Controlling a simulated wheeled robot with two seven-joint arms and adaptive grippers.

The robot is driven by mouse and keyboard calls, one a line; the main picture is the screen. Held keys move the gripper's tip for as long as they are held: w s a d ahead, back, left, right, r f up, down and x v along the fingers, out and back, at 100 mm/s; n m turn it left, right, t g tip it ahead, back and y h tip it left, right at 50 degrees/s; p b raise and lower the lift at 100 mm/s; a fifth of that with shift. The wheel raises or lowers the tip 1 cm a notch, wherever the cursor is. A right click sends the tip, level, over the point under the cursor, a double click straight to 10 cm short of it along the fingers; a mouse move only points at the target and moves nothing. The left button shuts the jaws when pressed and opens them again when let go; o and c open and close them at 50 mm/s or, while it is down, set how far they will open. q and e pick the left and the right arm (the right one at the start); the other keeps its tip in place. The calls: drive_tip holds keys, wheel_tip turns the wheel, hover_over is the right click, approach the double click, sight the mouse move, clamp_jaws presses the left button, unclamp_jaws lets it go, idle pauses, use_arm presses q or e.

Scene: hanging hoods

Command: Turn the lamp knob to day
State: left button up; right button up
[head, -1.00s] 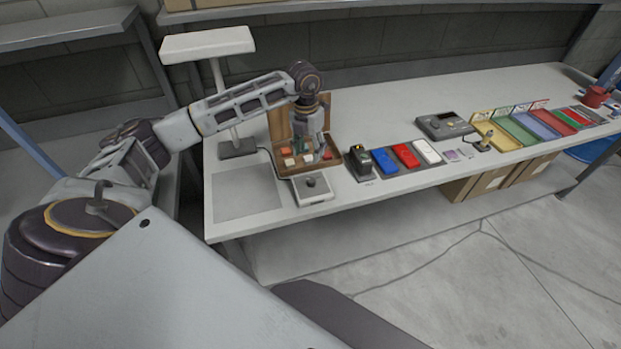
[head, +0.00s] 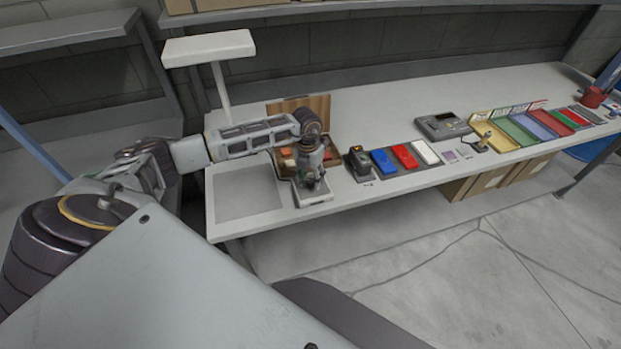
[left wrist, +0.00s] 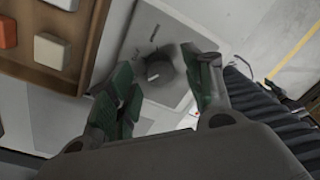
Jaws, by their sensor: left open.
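The lamp knob is a dark grey round dial (left wrist: 160,70) with a light pointer mark, on a pale square control box. The box (head: 318,198) stands at the table's front edge in the head view, and its plate (left wrist: 150,28) shows in the left wrist view. My left gripper (head: 313,186) points down over the box. In the left wrist view its open green-padded fingers (left wrist: 160,88) are on either side of the knob; whether they touch it I cannot tell. The white lamp (head: 210,47) stands behind on a post. My right gripper is not in view.
A wooden case (head: 300,105) with coloured blocks sits just behind the box. A black device (head: 360,160) and blue, red and white items stand to its right. A grey mat (head: 245,192) lies bare to its left. Coloured trays line the right end.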

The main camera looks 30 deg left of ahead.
use_arm(q)
drive_tip(key=shift+f, duration=0.6)
drive_tip(key=shift+c, duration=0.2)
drive_tip(key=c, duration=1)
